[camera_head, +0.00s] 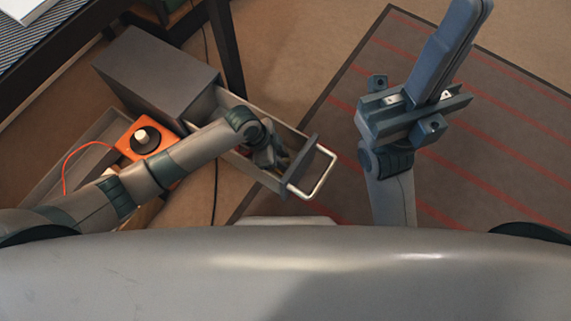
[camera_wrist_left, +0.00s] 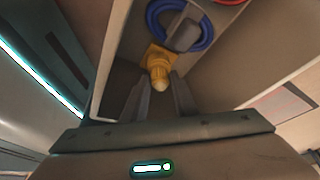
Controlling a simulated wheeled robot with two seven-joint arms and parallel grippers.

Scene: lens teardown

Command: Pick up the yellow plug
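The yellow plug (camera_wrist_left: 158,66) stands out in the left wrist view, inside an open drawer (camera_head: 284,186), its rounded end toward me. My left gripper (camera_head: 270,157) reaches down into this drawer. In the left wrist view the fingers (camera_wrist_left: 157,88) are apart, one on each side below the plug. The plug lies just past or between the fingertips; I cannot tell whether they touch it. In the head view the plug cannot be made out. My right gripper (camera_head: 461,40) is over the striped mat at the right, far from the drawer, its finger gap unclear.
A blue coiled cable (camera_wrist_left: 181,28) lies beyond the plug in the drawer, with something red near it. The drawer's walls enclose my left gripper closely. A grey cabinet (camera_head: 155,72) and an orange box with a black knob (camera_head: 146,139) stand left. The striped mat (camera_head: 505,135) has free room.

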